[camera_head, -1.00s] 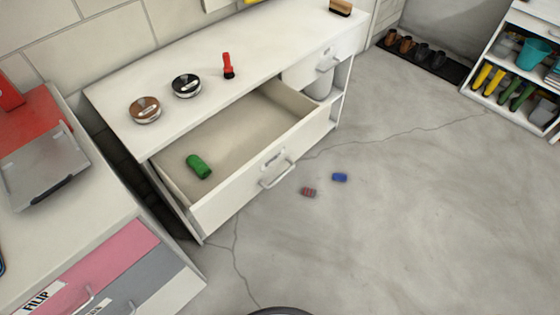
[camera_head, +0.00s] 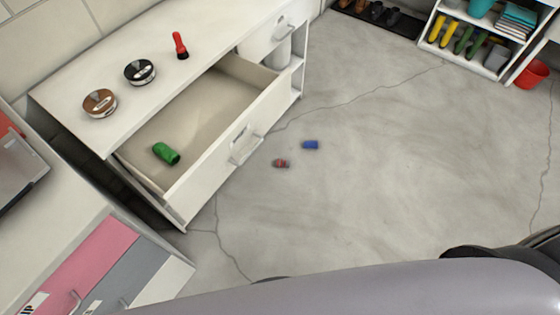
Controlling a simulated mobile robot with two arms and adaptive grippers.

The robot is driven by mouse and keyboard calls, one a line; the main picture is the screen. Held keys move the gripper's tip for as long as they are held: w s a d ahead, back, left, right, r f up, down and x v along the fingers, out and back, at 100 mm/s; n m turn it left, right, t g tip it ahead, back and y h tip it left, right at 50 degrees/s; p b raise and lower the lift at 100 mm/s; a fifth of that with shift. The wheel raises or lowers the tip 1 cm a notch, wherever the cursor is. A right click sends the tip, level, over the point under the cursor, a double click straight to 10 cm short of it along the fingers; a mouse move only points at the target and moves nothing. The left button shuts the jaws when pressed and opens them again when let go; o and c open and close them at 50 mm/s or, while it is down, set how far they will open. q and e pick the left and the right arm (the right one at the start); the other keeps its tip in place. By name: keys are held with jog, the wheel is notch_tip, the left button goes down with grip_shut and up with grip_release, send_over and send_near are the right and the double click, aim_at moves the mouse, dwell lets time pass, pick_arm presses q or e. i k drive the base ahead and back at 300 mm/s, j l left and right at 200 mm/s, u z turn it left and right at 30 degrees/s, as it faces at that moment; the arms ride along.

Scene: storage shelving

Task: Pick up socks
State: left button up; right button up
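A green rolled sock (camera_head: 166,153) lies in the open drawer (camera_head: 215,143) of the white cabinet, near its left end. A blue rolled sock (camera_head: 310,145) lies on the concrete floor to the right of the drawer front. A small reddish-grey rolled sock (camera_head: 281,163) lies on the floor just left of the blue one, apart from it. No gripper shows. A grey part of my own arm or body crosses the bottom right of the view, and no fingers are visible on it.
On the cabinet top (camera_head: 122,51) stand a brown tin (camera_head: 100,103), a black tin (camera_head: 140,72) and a red brush (camera_head: 180,45). A shoe shelf (camera_head: 478,50) and red bucket (camera_head: 531,74) are at the back right. The floor (camera_head: 400,170) between is clear.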

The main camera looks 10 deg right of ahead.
aim_at(282, 163)
jog(key=l+u, duration=0.1)
jog(key=u, duration=0.85)
jog(key=l+u, duration=0.35)
jog(key=l, duration=0.15)
jog(key=l+u, duration=0.4)
jog(key=k+l+u, duration=0.2)
jog(key=l+u, duration=0.15)
jog(key=l, duration=0.15)
jog(key=k+l+u, duration=0.15)
jog(key=l+u, duration=0.2)
jog(key=l, duration=0.1)
